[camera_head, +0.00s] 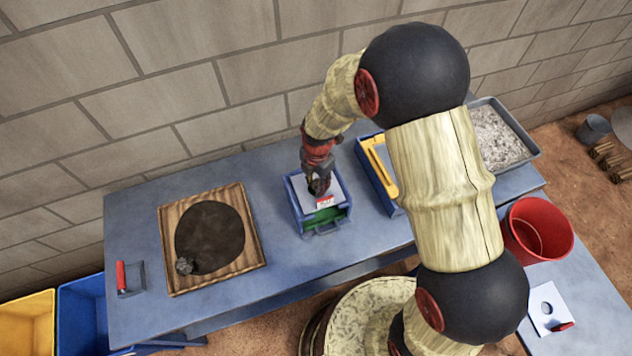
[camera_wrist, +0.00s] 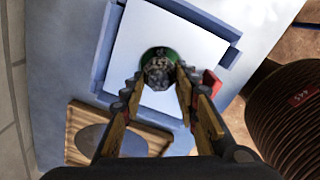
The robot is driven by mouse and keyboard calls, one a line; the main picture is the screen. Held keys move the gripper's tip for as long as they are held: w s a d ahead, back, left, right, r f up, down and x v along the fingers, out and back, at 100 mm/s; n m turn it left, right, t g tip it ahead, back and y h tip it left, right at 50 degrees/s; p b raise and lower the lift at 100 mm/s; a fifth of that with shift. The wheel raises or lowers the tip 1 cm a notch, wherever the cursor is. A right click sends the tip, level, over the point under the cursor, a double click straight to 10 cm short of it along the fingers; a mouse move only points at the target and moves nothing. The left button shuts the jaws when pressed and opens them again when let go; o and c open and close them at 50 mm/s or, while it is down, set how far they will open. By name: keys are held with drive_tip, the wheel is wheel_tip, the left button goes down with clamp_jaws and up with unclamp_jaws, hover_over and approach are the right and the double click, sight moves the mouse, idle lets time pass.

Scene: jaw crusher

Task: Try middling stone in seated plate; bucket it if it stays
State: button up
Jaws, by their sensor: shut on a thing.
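My gripper (camera_head: 318,186) is over the blue box (camera_head: 299,211) at the middle of the bench, pointing down. In the wrist view its fingers (camera_wrist: 161,80) are closed on a rough grey stone (camera_wrist: 158,70). The stone is over the round hole of the white plate (camera_wrist: 126,47), with green showing around it. I cannot tell how far the stone is into the hole. The plate lies on the blue box and has a red grip (camera_wrist: 211,83). The red bucket (camera_head: 519,236) stands at the right. The held stone is hard to make out in the head view.
Another dark stone (camera_head: 184,266) lies on a wooden board (camera_head: 169,226) with a dark round patch. A second holed white plate (camera_head: 541,300) lies at the lower right. A blue holder with a yellow piece (camera_head: 380,165) and a gravel tray (camera_head: 497,134) stand right of the box.

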drive_tip(key=o, duration=1.3)
drive_tip(key=shift+c, duration=0.2)
drive_tip(key=shift+o, duration=0.2)
wheel_tip(320, 180, up, 12)
drive_tip(key=shift+s+d, duration=0.1)
